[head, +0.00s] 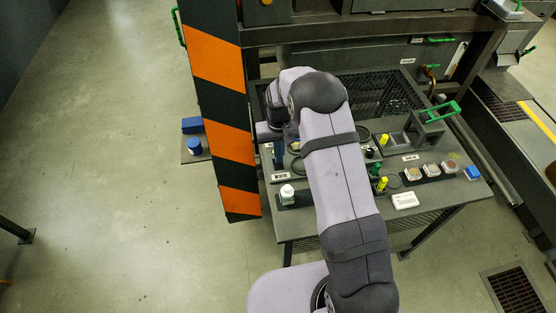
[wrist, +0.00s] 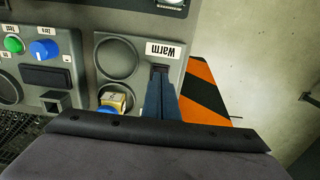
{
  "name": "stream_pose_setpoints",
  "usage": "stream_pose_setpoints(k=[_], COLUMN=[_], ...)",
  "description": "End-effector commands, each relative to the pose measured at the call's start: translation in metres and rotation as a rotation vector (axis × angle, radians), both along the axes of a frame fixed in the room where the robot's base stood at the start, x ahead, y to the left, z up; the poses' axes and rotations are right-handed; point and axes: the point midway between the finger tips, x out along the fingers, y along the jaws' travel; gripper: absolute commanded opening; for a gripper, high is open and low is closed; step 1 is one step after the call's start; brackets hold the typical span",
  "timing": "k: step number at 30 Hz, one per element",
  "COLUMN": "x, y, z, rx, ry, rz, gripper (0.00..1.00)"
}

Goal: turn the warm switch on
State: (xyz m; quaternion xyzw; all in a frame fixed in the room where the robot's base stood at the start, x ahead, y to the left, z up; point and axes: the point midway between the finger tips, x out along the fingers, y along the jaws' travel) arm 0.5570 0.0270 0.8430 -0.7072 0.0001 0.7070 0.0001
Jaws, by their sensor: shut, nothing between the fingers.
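In the wrist view, the white "Warm" label (wrist: 166,50) shows upside down on a grey panel. A small dark part, which looks like the warm switch (wrist: 160,69), sits right beside the label at the tips of my fingers. My gripper (wrist: 160,82) is shut and empty, its dark blue fingers pointing at that part. I cannot tell whether they touch it, and the fingers hide most of it, so its position is unclear. In the head view, my gripper (head: 279,158) hangs beside the striped post, and my arm covers much of the bench and panel.
The orange and black striped post (head: 220,110) stands close left of my gripper. The bench (head: 330,218) holds a white bottle (head: 287,194), sample dishes and a green-handled grey device (head: 428,125). In the wrist view, a blue knob (wrist: 43,50) and a green button (wrist: 13,44) are left of the label.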

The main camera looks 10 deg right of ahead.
Motion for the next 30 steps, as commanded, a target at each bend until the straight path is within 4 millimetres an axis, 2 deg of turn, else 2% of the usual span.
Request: stream_pose_setpoints(k=[1,15,30], x=[0.000,0.000,0.000], y=[0.000,0.000,0.000], z=[0.007,0.039,0.042], rx=[0.000,0.000,0.000], ry=[0.000,0.001,0.001], rz=[0.000,0.000,0.000], gripper=[0.00,0.00,0.00])
